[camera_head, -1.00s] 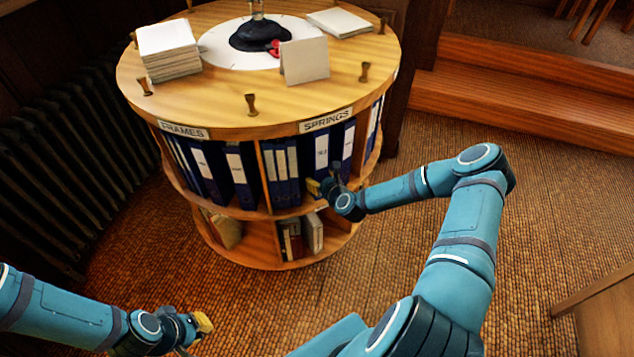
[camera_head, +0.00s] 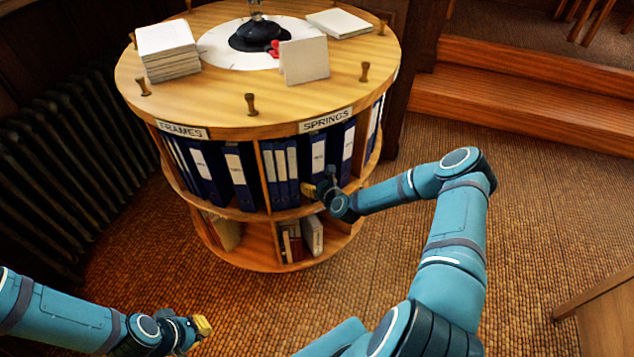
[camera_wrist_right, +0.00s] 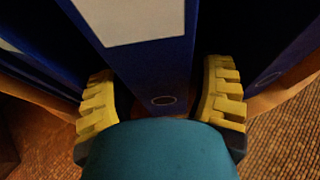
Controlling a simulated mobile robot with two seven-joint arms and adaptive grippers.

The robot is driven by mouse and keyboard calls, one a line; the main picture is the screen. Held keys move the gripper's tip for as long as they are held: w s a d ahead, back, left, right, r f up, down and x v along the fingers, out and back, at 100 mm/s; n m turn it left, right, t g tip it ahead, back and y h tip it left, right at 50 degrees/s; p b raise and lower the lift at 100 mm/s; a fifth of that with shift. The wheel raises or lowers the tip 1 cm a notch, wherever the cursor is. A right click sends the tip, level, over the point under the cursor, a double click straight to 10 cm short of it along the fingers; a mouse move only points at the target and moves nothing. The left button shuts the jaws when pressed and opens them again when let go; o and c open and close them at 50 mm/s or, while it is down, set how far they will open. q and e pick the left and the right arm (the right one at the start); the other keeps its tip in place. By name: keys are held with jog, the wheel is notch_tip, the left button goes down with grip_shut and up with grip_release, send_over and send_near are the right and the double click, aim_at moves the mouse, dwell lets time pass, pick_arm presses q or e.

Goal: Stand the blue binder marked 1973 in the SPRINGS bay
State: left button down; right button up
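The SPRINGS bay is in the round wooden stand, below its sign (camera_head: 327,120). A blue binder (camera_head: 317,153) with a white label stands roughly upright there; its number is too small to read surely. My right gripper (camera_head: 319,187) is at its lower front. In the right wrist view, the yellow fingers of my right gripper (camera_wrist_right: 160,100) are apart, one each side of the lower spine of the blue binder (camera_wrist_right: 175,68), with narrow dark gaps seeming to show. My left gripper (camera_head: 198,328) is low at left, far from the stand; its finger opening is unclear.
Other blue binders stand left (camera_head: 280,170) and right (camera_head: 347,145) of this one. The FRAMES bay (camera_head: 182,131) is to the left. The table top (camera_head: 210,110) holds papers and pegs.

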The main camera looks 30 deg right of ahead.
jog(key=p+v, duration=0.2)
jog(key=v, duration=1)
jog(key=s+a+n+g+y, duration=0.2)
jog(key=a+n+g+y, duration=0.1)
jog(key=a+n, duration=0.65)
jog(key=s+a+n+g+y, duration=0.2)
jog(key=a+n+g+y, duration=0.1)
jog(key=a+n, duration=0.6)
jog(key=s+a+r+n+g, duration=0.2)
jog(key=s+a+n+g, duration=0.3)
jog(key=s+a+n, duration=0.3)
jog(key=shift+s+a+r+n+g+h, duration=0.3)
jog(key=shift+s+n, duration=1.75)
jog(key=shift+n, duration=2.4)
jog(key=shift+d+f, duration=0.1)
jog(key=shift+d, duration=0.05)
